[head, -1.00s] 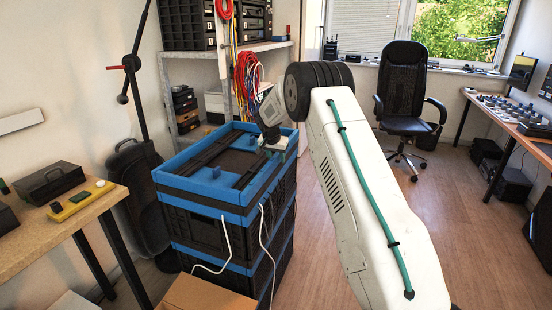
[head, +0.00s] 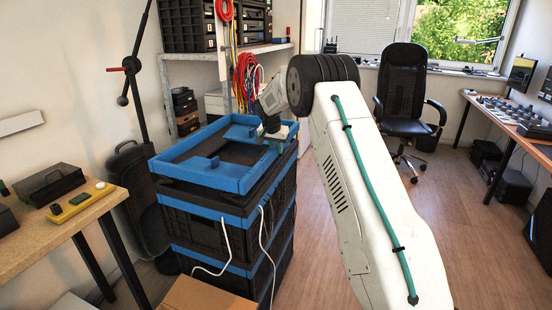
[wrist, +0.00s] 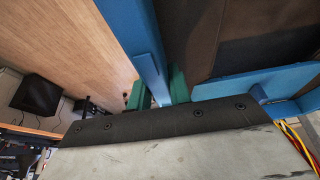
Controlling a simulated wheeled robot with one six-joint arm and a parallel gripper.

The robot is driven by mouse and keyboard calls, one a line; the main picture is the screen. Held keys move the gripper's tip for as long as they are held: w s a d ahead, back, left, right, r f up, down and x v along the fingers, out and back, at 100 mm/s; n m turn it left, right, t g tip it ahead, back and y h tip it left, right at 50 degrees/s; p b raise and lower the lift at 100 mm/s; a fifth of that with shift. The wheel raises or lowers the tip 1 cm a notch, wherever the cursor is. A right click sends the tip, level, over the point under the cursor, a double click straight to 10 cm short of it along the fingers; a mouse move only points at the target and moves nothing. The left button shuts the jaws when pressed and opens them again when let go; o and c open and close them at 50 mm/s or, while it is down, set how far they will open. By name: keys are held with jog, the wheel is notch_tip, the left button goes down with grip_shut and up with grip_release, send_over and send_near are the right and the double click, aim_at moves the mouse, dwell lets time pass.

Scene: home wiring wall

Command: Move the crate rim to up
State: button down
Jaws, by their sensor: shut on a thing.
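The crate rim (head: 205,177) is a blue rectangular frame at the top of the black and blue crate stack (head: 193,228). In the head view it sits raised, with a dark gap below its front and left sides. My gripper (head: 279,137) is at its right side, near the far right corner. In the wrist view the green fingertips (wrist: 158,92) stand on either side of a blue bar of the rim (wrist: 147,52), shut on it. The contact faces are hidden. A blue handle block (head: 205,162) shows inside the frame.
A wooden bench (head: 92,208) with a black box and yellow tool stands at left. A cardboard box (head: 205,294) is at the stack's foot. White cables (head: 225,245) hang down the crates. Shelving (head: 205,70) stands behind.

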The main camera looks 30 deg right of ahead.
notch_tip(320, 180, up, 13)
jog(key=shift+r, duration=0.15)
jog(key=c, duration=1.3)
grip_release()
jog(key=shift+r, duration=0.1)
jog(key=shift+v, duration=3.75)
jog(key=shift+s+a, duration=0.1)
